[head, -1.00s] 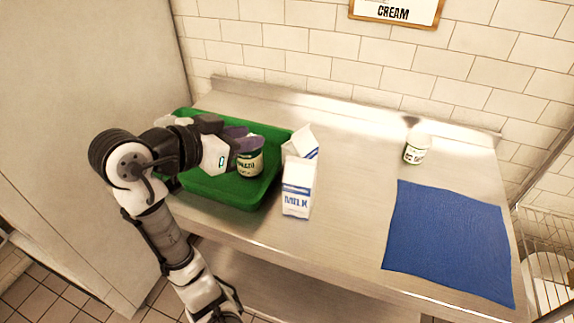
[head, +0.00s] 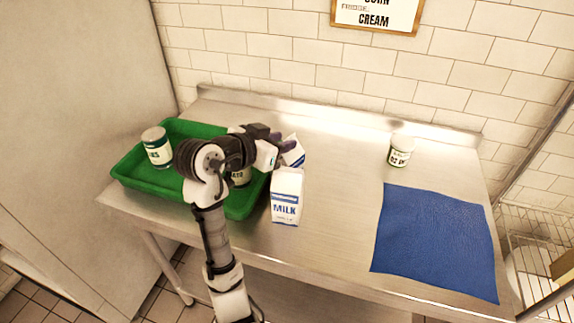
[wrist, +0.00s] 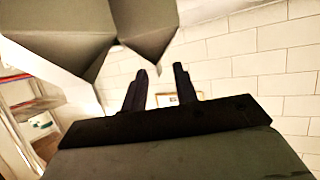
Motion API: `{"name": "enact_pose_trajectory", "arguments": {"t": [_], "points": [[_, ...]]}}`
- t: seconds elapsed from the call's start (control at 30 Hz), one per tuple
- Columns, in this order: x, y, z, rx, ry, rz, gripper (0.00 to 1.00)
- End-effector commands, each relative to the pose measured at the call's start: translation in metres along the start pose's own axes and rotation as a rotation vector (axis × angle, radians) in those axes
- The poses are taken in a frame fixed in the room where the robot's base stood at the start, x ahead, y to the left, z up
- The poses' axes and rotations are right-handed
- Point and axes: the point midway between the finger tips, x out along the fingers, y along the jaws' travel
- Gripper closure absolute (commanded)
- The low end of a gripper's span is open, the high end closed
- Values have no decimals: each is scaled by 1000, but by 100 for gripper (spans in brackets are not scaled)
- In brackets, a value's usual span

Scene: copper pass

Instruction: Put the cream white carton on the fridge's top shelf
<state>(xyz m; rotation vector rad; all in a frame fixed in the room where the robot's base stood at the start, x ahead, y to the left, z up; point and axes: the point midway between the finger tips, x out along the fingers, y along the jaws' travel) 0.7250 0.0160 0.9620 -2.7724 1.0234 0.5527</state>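Two white gable-top cartons stand close together on the steel counter, right of the green tray. The front carton (head: 286,204) is labelled MILK. The rear carton (head: 297,153) is partly hidden by my gripper and the milk carton, and its label cannot be read. My gripper (head: 284,144) is at the rear carton's top in the head view; contact cannot be told. In the wrist view my gripper (wrist: 163,84) has its two fingers apart, with only wall and sign between them. Two dark carton-like shapes fill the top left there. No fridge shelf can be made out.
The green tray (head: 133,176) holds a labelled jar (head: 157,146) and another behind my arm. A small white jar (head: 400,150) stands at the back right. A blue cloth (head: 434,240) lies front right. A wall sign (head: 377,14) reads CREAM. The counter's middle is clear.

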Motion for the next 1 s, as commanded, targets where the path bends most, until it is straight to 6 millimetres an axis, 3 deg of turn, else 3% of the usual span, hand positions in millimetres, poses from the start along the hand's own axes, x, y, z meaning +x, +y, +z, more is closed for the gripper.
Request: {"name": "enact_pose_trajectory", "arguments": {"t": [0.27,0.5,1.0], "points": [[4,0,0,1,0,-1,71],[4,0,0,0,1,-1,100],[4,0,0,0,-1,0,100]]}}
